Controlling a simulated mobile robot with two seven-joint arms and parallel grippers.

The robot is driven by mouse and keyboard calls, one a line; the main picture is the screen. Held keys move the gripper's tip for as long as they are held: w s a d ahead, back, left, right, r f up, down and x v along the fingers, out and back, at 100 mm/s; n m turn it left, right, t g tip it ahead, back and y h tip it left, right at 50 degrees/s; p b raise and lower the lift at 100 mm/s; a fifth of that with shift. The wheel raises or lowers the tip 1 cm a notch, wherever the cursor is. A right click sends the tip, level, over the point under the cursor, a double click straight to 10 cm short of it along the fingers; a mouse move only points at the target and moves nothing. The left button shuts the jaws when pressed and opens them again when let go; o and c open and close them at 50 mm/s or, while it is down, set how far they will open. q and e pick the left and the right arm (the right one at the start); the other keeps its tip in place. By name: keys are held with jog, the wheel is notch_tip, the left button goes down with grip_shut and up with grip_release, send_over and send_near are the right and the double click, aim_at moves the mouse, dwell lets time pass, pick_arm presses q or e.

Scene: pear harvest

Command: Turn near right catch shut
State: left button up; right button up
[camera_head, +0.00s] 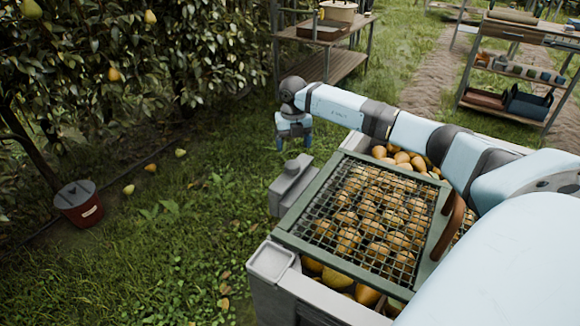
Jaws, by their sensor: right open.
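A crate (262,298) full of pears has a green-framed mesh lid (295,240) lying over it. A brown curved handle (448,228) is on the lid's right side. A grey block with a raised knob (292,182) sits at the crate's left edge; I cannot tell whether it is a catch. No catch shows clearly at the near right, where my own body covers part of the crate. My right gripper (294,141) is open and empty, pointing down beyond the crate's far left corner, apart from the lid. My left gripper is out of view.
A red bucket (82,209) stands on the grass at left, with fallen pears (128,190) near it. A pear tree (90,70) is behind. A wooden table (335,62) and a shelf rack (510,85) stand at the back.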

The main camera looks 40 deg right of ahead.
aim_at(293, 164)
notch_tip(293, 164, down, 7)
jog(key=shift+b, duration=0.85)
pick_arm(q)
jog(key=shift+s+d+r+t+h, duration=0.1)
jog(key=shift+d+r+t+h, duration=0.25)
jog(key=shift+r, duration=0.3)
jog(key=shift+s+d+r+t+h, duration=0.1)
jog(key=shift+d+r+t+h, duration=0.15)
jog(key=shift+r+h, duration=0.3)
pick_arm(e)
jog(key=shift+f, duration=0.8)
jog(key=c, duration=1.3)
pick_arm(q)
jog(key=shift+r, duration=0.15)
